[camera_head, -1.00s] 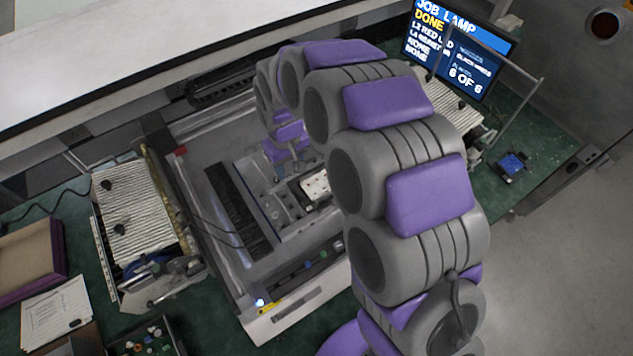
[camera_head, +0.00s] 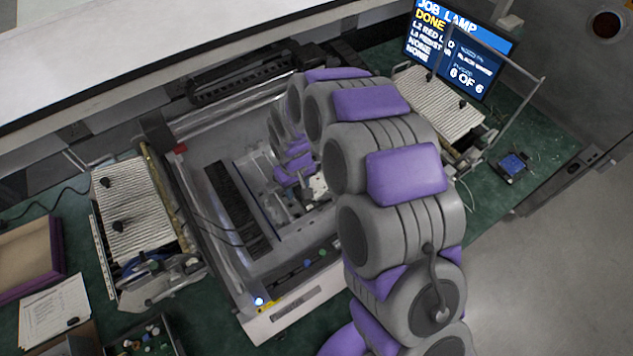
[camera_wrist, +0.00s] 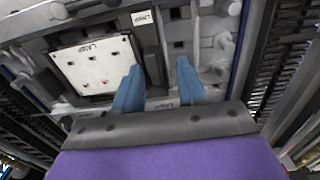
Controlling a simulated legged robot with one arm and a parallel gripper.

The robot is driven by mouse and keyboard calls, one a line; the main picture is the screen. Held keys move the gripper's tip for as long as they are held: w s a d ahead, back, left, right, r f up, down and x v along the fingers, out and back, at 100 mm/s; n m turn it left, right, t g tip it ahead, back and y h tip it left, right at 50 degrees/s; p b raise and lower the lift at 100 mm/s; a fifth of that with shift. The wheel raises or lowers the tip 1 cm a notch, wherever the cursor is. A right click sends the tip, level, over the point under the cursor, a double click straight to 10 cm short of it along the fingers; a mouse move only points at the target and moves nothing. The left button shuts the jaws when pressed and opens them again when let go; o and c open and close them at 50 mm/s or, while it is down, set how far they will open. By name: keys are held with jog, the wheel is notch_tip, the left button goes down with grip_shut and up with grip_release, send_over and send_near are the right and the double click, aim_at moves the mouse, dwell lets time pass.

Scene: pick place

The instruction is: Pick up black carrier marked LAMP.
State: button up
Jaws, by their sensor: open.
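The black carrier (camera_wrist: 148,46) lies in the machine bed, in the upper left of the wrist view. It frames a white board (camera_wrist: 88,66) with several small holes and LAMP printed on it. A small white label (camera_wrist: 143,18) reading LAMP is at its upper edge. My gripper (camera_wrist: 159,64) is open, its two blue fingers apart over the carrier's right side with nothing gripped between them. Whether the fingers touch the carrier cannot be told. In the head view the white board (camera_head: 319,186) shows only in part behind my arm.
The machine's front rail (camera_head: 295,310) and side rails surround the bed. A black slotted strip (camera_head: 235,210) lies left of the carrier. Ribbed racks stand at left (camera_head: 130,205) and right (camera_head: 435,100). A monitor (camera_head: 460,50) shows JOB LAMP.

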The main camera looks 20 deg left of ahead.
jog(key=shift+d+f, duration=0.1)
jog(key=shift+d, duration=0.65)
jog(key=shift+c, duration=1.3)
jog(key=shift+a, duration=0.4)
grip_shut()
